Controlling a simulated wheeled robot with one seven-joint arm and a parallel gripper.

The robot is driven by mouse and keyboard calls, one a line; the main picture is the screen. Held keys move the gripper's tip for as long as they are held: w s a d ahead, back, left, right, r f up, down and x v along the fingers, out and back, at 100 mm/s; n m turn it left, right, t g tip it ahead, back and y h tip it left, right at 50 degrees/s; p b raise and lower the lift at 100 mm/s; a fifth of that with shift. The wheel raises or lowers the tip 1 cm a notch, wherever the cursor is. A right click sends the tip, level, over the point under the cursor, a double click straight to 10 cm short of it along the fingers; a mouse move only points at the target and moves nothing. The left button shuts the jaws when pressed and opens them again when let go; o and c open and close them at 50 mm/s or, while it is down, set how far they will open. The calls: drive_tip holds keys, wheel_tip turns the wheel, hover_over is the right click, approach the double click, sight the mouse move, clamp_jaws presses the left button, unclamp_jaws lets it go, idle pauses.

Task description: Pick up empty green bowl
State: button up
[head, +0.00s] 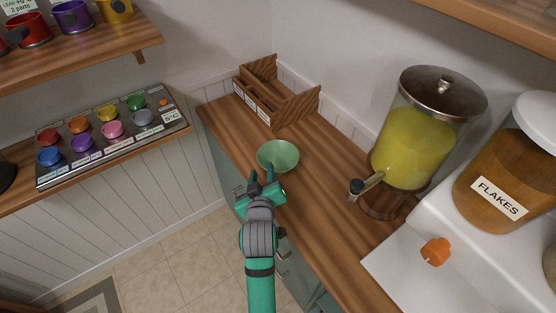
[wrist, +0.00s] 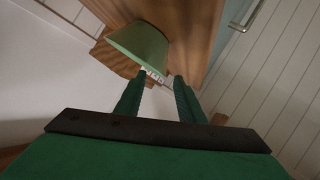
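The green bowl (head: 278,155) stands upright on the wooden counter, and its visible inside is empty. My gripper (head: 261,176) is at the near left side of the bowl, close to its rim. In the wrist view the bowl (wrist: 140,45) lies just beyond the fingertips, more toward the left finger. My gripper (wrist: 158,82) is open there, its two green fingers apart with nothing between them. I cannot tell whether a fingertip touches the bowl.
A wooden divided box (head: 272,98) stands behind the bowl on the counter (head: 320,205). A glass dispenser (head: 412,140) with yellow liquid and a tap stands to the right. A FLAKES jar (head: 500,180) is farther right. A rack of colored cups (head: 110,130) is at the left.

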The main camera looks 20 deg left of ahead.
sight(262, 156)
drive_tip(key=shift+x, duration=4.4)
drive_tip(key=shift+f, duration=0.1)
clamp_jaws()
drive_tip(key=shift+s, duration=0.15)
